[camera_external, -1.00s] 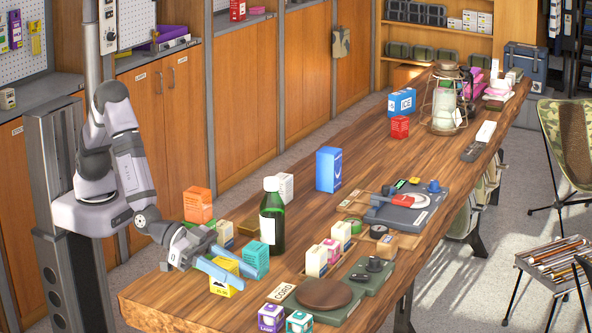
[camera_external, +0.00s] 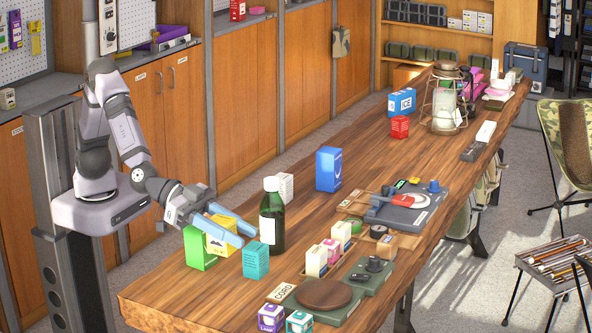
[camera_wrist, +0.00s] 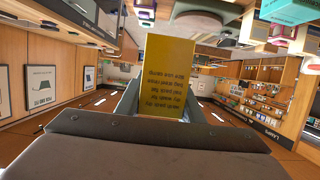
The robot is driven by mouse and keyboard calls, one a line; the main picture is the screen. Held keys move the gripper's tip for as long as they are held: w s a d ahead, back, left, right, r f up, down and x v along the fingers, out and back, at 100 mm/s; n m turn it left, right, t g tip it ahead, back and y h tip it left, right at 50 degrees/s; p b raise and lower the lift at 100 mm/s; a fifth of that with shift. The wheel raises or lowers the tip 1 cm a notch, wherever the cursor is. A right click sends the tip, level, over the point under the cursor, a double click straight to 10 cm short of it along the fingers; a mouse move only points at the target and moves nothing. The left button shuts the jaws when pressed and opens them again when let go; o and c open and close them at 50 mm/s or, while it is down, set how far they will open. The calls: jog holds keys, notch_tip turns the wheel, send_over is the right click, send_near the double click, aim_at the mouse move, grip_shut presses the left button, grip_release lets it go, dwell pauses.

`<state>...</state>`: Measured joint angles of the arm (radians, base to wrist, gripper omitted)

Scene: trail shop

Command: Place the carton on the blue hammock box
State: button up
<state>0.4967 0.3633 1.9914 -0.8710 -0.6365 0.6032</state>
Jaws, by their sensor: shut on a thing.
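The yellow carton (camera_external: 219,238) is between the blue fingers of my gripper (camera_external: 229,230), raised above the near left part of the table. In the wrist view its printed yellow face (camera_wrist: 168,75) fills the middle, with the text upside down. A tall blue box (camera_external: 328,170) stands upright on the table farther back, to the right of the carton. It fits the blue hammock box, but I cannot read its label. Nothing is seen on its top, and my gripper is well apart from it.
A green bottle (camera_external: 271,217) stands between my gripper and the tall blue box, with a white box (camera_external: 285,187) behind it. A green box (camera_external: 200,250) and a teal box (camera_external: 256,260) stand below my gripper. Bare wood lies right of the blue box.

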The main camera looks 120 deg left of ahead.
notch_tip(320, 180, up, 14)
jog(key=w+a+r+n+g+y+p, duration=0.1)
jog(key=w+a+n+y+p, duration=0.15)
jog(key=a, duration=1.15)
jog(key=w+a+n+g+y+p, duration=0.1)
jog(key=w+a+n+y+p, duration=0.2)
jog(key=a, duration=1.1)
jog(key=w+a+r+n+g+y+p, duration=0.1)
jog(key=a+n+y, duration=0.25)
jog(key=a, duration=1.05)
jog(key=s+a+f+n+g+y+p, duration=0.15)
jog(key=s+a, duration=0.35)
jog(key=a, duration=0.5)
jog(key=s+a+r+n+g+y+p, duration=0.1)
jog(key=s+a+g, duration=0.1)
jog(key=s+a, duration=0.5)
jog(key=s+a+f+n+g+y+p, duration=0.1)
jog(key=s+a+n+g+y, duration=0.15)
jog(key=a, duration=0.95)
notch_tip(320, 180, down, 15)
jog(key=shift+s+a, duration=0.15)
jog(key=shift+a, duration=0.05)
jog(key=shift+f, duration=0.15)
